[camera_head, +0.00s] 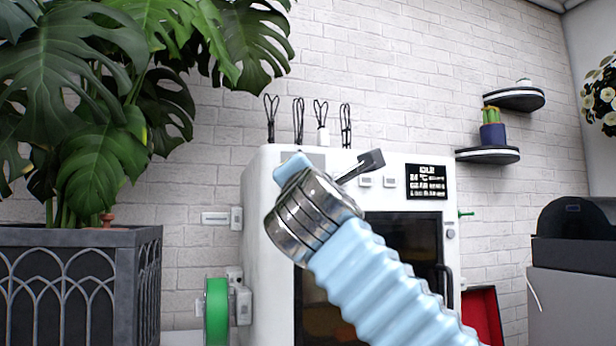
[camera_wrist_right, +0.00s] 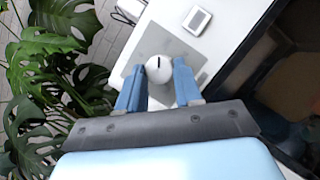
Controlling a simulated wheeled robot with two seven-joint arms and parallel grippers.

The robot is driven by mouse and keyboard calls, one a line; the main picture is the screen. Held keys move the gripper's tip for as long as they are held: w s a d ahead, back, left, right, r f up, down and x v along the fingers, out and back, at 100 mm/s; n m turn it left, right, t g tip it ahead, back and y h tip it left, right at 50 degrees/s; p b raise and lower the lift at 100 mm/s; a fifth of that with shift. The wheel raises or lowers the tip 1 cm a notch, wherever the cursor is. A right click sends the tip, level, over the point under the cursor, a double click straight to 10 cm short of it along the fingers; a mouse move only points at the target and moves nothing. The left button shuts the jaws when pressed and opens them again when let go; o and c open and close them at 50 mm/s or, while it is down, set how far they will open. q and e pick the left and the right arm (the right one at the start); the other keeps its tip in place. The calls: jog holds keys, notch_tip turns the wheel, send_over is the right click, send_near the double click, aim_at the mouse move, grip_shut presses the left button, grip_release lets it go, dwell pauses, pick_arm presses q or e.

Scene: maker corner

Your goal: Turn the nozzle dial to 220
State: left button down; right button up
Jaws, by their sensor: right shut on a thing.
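The nozzle dial (camera_wrist_right: 159,64) is a round white knob with a short dark mark, on a grey panel (camera_wrist_right: 128,68) of the white printer. In the wrist view the mark runs roughly up and down. My right gripper (camera_wrist_right: 158,74) has its blue fingers on both sides of the dial and is shut on it. In the head view my right arm (camera_head: 315,210) hides the dial and fingertips. The white printer (camera_head: 262,215) has a black display (camera_head: 427,182), whose small text I cannot read surely. My left gripper is not in view.
A large plant (camera_head: 95,110) in a dark planter (camera_head: 75,285) stands left of the printer. A green spool (camera_head: 216,312) hangs on the printer's left side. Tools (camera_head: 298,120) stand on its top. Wall shelves (camera_head: 488,155) and a red bin (camera_head: 482,315) are to the right.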

pick_arm(q)
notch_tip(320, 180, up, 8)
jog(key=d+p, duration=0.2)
jog(key=p, duration=0.5)
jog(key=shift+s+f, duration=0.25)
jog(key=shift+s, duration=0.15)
pick_arm(e)
jog(key=shift+a+r+m+g+h, duration=0.15)
jog(key=shift+m+g+h, duration=0.45)
jog(key=shift+m, duration=1.55)
jog(key=shift+d+r+m+g+h, duration=0.1)
jog(key=shift+r+m+g+h, duration=0.15)
jog(key=shift+m+g, duration=1.25)
jog(key=shift+a+r+m+g+h, duration=0.1)
jog(key=shift+m+h, duration=0.35)
jog(key=shift+m, duration=2.3)
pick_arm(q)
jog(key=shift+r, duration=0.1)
pick_arm(e)
jog(key=shift+f, duration=0.1)
jog(key=o, duration=1)
jog(key=shift+o, duration=0.2)
